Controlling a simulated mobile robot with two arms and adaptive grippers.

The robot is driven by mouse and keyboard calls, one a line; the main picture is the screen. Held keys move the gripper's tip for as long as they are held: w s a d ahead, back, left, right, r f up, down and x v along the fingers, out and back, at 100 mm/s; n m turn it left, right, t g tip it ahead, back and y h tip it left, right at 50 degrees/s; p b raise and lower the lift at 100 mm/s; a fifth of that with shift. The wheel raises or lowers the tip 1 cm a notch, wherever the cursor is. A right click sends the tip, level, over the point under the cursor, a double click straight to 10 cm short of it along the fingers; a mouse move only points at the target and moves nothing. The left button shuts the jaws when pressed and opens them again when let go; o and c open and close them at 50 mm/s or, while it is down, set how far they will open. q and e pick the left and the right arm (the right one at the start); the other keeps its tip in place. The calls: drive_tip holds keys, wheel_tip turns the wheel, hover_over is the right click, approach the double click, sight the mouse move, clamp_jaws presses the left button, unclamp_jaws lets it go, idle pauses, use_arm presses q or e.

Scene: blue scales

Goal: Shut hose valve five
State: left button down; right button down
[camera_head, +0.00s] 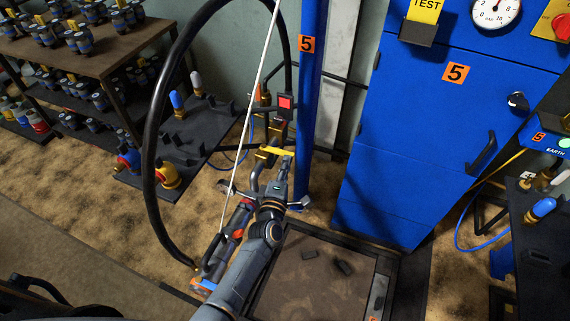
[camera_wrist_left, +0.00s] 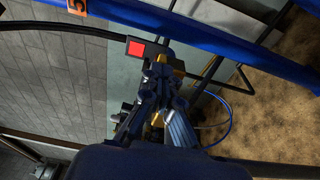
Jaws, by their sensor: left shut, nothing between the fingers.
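A blue post (camera_head: 307,95) with an orange 5 label (camera_head: 306,44) stands near the middle of the head view. Beside it are a dark box with a red square (camera_head: 286,103) and a yellow bar (camera_head: 270,151), which looks like the valve handle. My left gripper (camera_head: 283,163) is shut and empty, with its tips at or just in front of the bar; contact cannot be told. In the left wrist view the shut fingers (camera_wrist_left: 164,80) point towards the red square (camera_wrist_left: 136,48). They hide most of the valve; only bits of yellow show. My right gripper is not in view.
A thick black hose (camera_head: 152,130) loops left of my arm, and a thin white line (camera_head: 250,110) crosses in front. A blue scale cabinet (camera_head: 420,130) stands right. A dark rack (camera_head: 185,135) with fittings is left. A platform (camera_head: 305,285) lies below.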

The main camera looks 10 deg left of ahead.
use_arm(q)
drive_tip(key=shift+w+d+r, duration=0.15)
drive_tip(key=shift+d+r, duration=0.15)
drive_tip(key=shift+r, duration=0.05)
drive_tip(key=s, duration=1.2)
drive_tip(key=shift+s+a+f, duration=0.15)
drive_tip(key=shift+a+f, duration=0.2)
drive_tip(key=shift+a, duration=0.05)
drive_tip(key=shift+s+f, duration=0.1)
